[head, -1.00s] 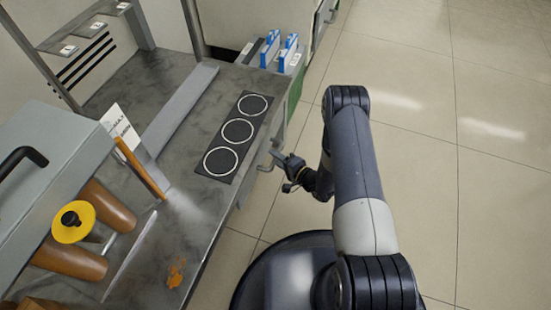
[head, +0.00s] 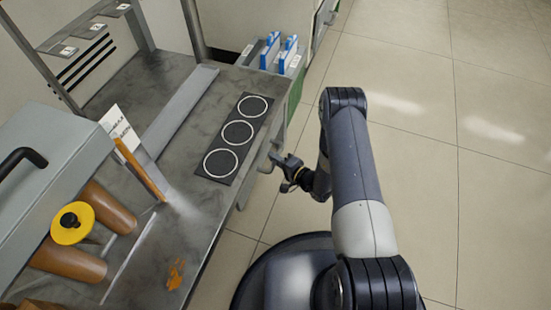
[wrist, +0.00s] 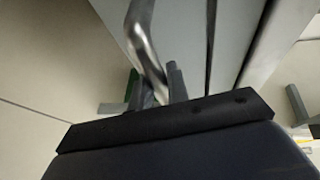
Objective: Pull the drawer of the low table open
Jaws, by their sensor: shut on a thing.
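The low table (head: 205,225) has a grey, stained top and fills the left of the head view. A bent metal handle (head: 265,164) sticks out from its right side. In the wrist view the handle (wrist: 143,38) is a shiny bar against a pale grey front (wrist: 182,40), probably the drawer's. My gripper (head: 278,161) is at this handle. In the wrist view its fingers (wrist: 157,88) are shut on the handle's lower end. The dark gripper body hides part of the grip. I cannot tell from these views how far the drawer stands out.
A black plate with three white rings (head: 238,132) lies on the tabletop. A grey case (head: 45,170), a yellow disc (head: 72,223) and brown cylinders (head: 70,260) are at the left. Blue-and-grey holders (head: 280,55) stand beyond the far end. The tiled floor (head: 490,190) at the right is clear.

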